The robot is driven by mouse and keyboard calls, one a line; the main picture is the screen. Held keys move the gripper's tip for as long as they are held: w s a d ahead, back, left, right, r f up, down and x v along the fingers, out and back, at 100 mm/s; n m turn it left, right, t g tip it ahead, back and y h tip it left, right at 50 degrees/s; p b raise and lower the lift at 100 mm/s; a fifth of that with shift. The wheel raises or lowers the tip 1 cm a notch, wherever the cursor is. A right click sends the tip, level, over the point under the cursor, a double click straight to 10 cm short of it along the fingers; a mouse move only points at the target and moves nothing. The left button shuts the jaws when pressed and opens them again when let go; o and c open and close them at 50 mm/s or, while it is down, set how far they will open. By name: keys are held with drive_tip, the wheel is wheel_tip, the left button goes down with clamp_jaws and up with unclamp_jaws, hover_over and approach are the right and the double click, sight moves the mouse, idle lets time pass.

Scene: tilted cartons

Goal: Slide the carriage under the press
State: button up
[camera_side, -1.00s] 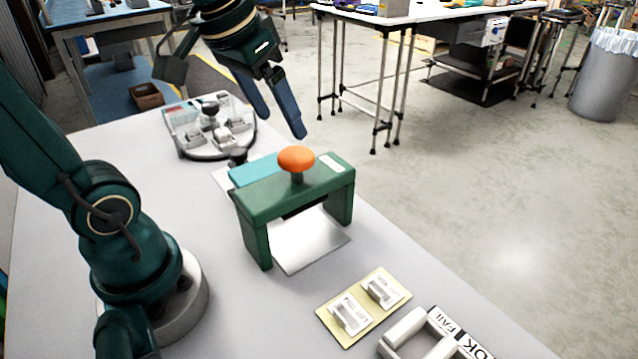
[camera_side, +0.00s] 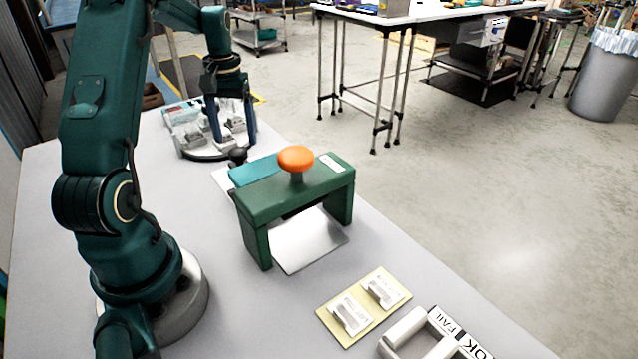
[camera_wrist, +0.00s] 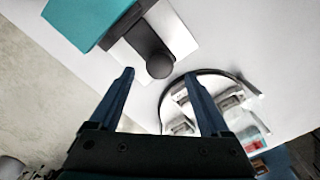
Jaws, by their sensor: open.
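The press is a green arch (camera_side: 262,208) with an orange knob (camera_side: 296,158) on top. A bare silver plate (camera_side: 308,240) runs out from under its front. Behind the arch is a teal block (camera_side: 256,169), also in the wrist view (camera_wrist: 85,18). A black ball knob (camera_side: 238,155) stands at the rear end, seen in the wrist view (camera_wrist: 160,66) on a dark bar; this looks like the carriage's handle, its body mostly hidden. My gripper (camera_side: 233,138) points down, open and empty, behind the knob. In the wrist view the knob appears between my fingertips (camera_wrist: 160,73), apart from them.
A round-edged tray (camera_side: 186,155) with several small metal parts stands close behind my gripper. The table left of the press is clear.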

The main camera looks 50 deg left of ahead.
sight(238, 151)
drive_tip(key=shift+f, duration=1.65)
drive_tip(key=shift+d, duration=0.15)
clamp_jaws()
